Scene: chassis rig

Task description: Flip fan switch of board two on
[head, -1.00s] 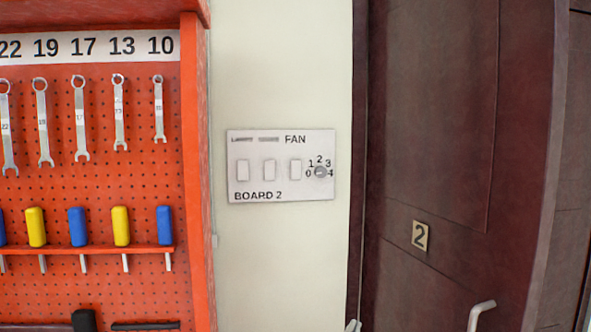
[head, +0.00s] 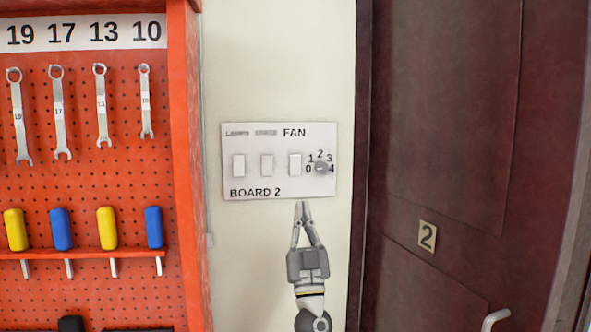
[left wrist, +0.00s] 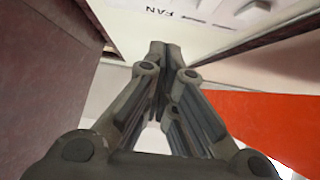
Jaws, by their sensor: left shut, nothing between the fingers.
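Board 2 (head: 280,180) is a white panel on the pale wall in the head view. It has a row of 3 white rocker switches. The rightmost one, the fan switch (head: 295,165), sits below the FAN label. A round grey dial (head: 321,168) marked 0 to 4 is beside it. My left gripper (head: 303,206) is shut and empty, pointing up, with its tips just below the board's lower edge in the picture. In the left wrist view its fingers are together (left wrist: 164,48), with the FAN label upside down beyond them. My right gripper is not in view.
An orange tool rack (head: 185,180) with wrenches (head: 60,110) and screwdrivers stands to the left. The wall strip between is clear.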

